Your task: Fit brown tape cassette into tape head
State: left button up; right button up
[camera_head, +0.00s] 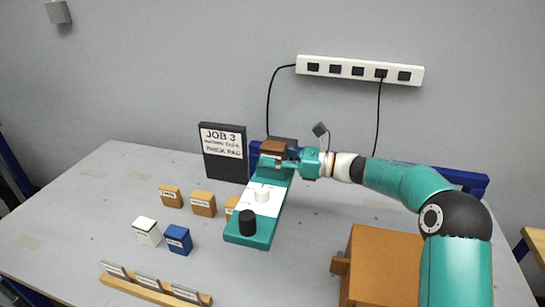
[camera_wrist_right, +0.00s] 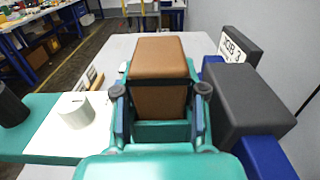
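The brown tape cassette (camera_head: 272,147) is between the fingers of my right gripper (camera_head: 280,162), over the far end of the teal bed. In the right wrist view the brown cassette (camera_wrist_right: 158,62) stands upright, with a finger of the right gripper (camera_wrist_right: 160,105) against each side. A dark grey block (camera_head: 288,142), which looks like the tape head, is behind the cassette on the blue beam. In the wrist view this block (camera_wrist_right: 243,98) is right of the cassette, with a gap between them. The cassette's underside is hidden. My left gripper is out of view.
The teal bed (camera_head: 247,239) carries a white sheet, a white cylinder (camera_head: 262,195) and a black cylinder (camera_head: 247,222). Several tan blocks (camera_head: 203,204), a white block (camera_head: 147,232) and a blue block (camera_head: 178,240) stand left. A brown box (camera_head: 385,265) is front right. A job sign (camera_head: 223,152) stands behind.

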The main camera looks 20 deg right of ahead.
jog(key=o, duration=0.5)
jog(key=shift+f, duration=0.2)
jog(key=shift+c, duration=0.2)
jog(key=v, duration=1.2)
